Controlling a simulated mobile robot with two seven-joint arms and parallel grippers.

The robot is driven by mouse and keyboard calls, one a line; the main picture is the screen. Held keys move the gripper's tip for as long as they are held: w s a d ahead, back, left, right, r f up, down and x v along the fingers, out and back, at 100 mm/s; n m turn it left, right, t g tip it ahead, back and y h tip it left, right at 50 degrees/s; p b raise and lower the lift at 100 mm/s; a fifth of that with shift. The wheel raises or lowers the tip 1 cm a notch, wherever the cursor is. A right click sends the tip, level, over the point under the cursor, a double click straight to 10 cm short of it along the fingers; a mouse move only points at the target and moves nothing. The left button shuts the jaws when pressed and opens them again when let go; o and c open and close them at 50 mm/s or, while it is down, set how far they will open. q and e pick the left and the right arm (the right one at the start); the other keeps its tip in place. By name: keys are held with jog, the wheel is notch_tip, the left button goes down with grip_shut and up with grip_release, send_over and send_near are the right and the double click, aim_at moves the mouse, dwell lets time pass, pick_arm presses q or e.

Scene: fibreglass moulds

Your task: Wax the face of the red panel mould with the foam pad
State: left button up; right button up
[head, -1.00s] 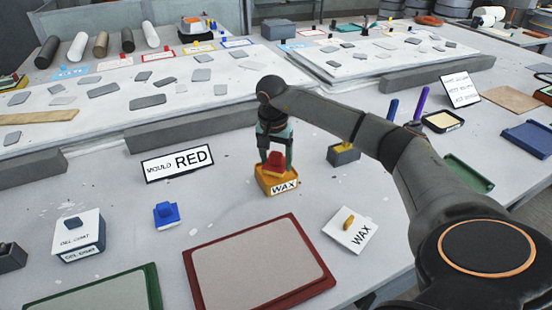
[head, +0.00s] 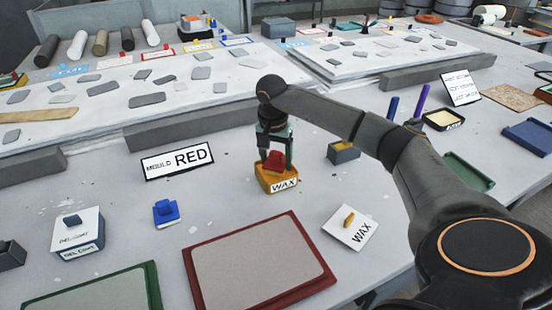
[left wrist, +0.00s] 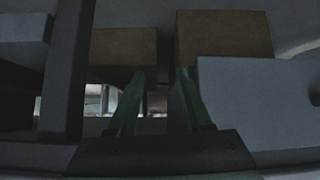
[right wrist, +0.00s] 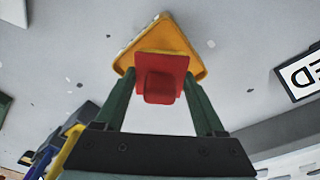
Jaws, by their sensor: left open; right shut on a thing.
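The red panel mould (head: 258,262) lies at the front centre, with a grey face inside a red rim. The foam pad shows as a red block (head: 275,164) in the yellow wax tub (head: 279,184), behind the mould. My right gripper (head: 276,160) points down over the tub, shut on the red block. The right wrist view shows the red block (right wrist: 161,78) between the fingers, with the tub (right wrist: 158,38) beyond; the pad's underside is hidden. My left gripper (left wrist: 155,98) is open and empty in the dark left wrist view; the head view does not show it.
A WAX lid (head: 350,228) lies right of the mould. A green mould (head: 100,292), a gel coat tub (head: 78,235) and a blue-handled block (head: 166,213) are to the left. The MOULD RED sign (head: 177,161) stands behind.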

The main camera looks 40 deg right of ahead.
aim_at(277, 151)
jog(key=shift+f, duration=0.4)
jog(key=shift+f, duration=0.1)
dwell(1.3)
notch_tip(277, 151, up, 7)
jog(key=p, duration=0.6)
dwell(1.0)
